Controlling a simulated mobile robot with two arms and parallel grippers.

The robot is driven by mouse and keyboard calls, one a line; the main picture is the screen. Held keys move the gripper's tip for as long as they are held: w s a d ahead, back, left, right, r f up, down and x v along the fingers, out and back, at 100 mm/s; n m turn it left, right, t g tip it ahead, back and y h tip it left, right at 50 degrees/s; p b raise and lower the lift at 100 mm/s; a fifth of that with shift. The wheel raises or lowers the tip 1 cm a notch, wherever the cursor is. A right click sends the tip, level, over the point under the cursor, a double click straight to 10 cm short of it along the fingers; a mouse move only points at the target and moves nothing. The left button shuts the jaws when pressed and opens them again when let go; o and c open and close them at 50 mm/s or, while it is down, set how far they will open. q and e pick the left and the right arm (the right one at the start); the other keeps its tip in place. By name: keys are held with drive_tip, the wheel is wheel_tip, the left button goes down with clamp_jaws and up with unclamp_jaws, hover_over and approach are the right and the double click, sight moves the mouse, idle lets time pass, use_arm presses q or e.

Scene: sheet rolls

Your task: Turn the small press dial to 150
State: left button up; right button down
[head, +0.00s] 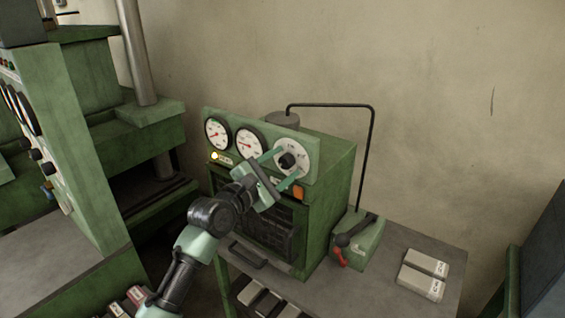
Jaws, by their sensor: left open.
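The small press (338,178) is a green box on a grey table. On its upper panel are two white gauges with red needles, the left gauge (217,133) and the middle gauge (250,142). To their right is the dial (287,160), a black knob on a white round scale. My left gripper (284,167) is open at the dial, with its green fingers on either side of the knob. I cannot tell whether the fingers touch it. The scale numbers are too small to read. My right gripper does not show.
A green lever unit (357,240) with a red handle stands right of the press. Two pale blocks (422,275) lie on the grey table (395,249). A larger green machine (75,140) with gauges stands at the left. A dark panel (545,255) is at the right edge.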

use_arm(q)
drive_tip(key=shift+c, duration=0.4)
clamp_jaws()
